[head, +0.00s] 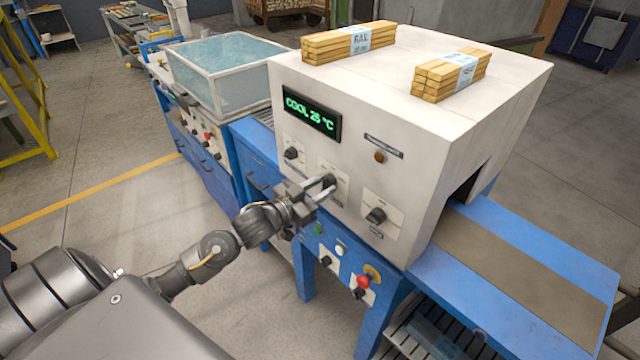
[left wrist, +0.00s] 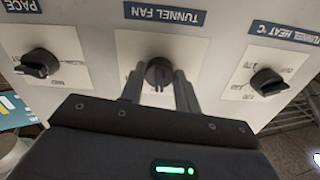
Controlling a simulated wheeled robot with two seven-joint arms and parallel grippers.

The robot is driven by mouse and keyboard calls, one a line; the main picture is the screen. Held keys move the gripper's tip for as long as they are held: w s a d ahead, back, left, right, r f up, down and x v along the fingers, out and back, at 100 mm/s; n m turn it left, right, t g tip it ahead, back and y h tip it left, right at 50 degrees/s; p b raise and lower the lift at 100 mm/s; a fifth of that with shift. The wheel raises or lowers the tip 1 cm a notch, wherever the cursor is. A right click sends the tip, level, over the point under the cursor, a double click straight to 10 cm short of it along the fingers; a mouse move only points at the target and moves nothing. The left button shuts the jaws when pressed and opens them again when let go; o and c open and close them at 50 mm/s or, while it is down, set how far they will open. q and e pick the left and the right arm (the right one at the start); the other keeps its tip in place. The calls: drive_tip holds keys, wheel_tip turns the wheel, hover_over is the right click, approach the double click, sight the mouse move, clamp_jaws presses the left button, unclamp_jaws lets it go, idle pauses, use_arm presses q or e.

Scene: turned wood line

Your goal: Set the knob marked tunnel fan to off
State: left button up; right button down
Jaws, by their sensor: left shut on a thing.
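The knob marked tunnel fan (left wrist: 158,74) is a black knob on a pale plate, in the middle of three on the white tunnel housing. In the head view it (head: 329,181) is partly covered by my left gripper (head: 322,189). My left gripper, also in the left wrist view (left wrist: 158,84), is shut on this knob, one finger on each side. The pictures show the labels upside down in the left wrist view. The knob's pointer and the plate's marks are too small and too covered to read. My right gripper is not in view.
The tunnel heat knob (left wrist: 267,82) and the pace knob (left wrist: 40,62) flank it. A green display (head: 312,112) reads COOL 25 °C. Below are a red button (head: 363,282) and small switches on the blue frame. Wood bundles (head: 348,41) lie on top.

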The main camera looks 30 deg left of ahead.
use_arm(q)
drive_tip(key=n+p, duration=0.2)
drive_tip(key=p, duration=0.1)
drive_tip(key=n+p, duration=0.5)
drive_tip(key=p, duration=0.1)
drive_tip(key=shift+d+r+n, duration=0.1)
drive_tip(key=shift+r+n, duration=0.15)
drive_tip(key=shift+n, duration=0.05)
drive_tip(key=shift+f+n+p, duration=0.15)
drive_tip(key=shift+n+p, duration=1.15)
drive_tip(key=shift+n, duration=0.3)
drive_tip(key=o, duration=1)
drive_tip(key=shift+s+f, duration=0.1)
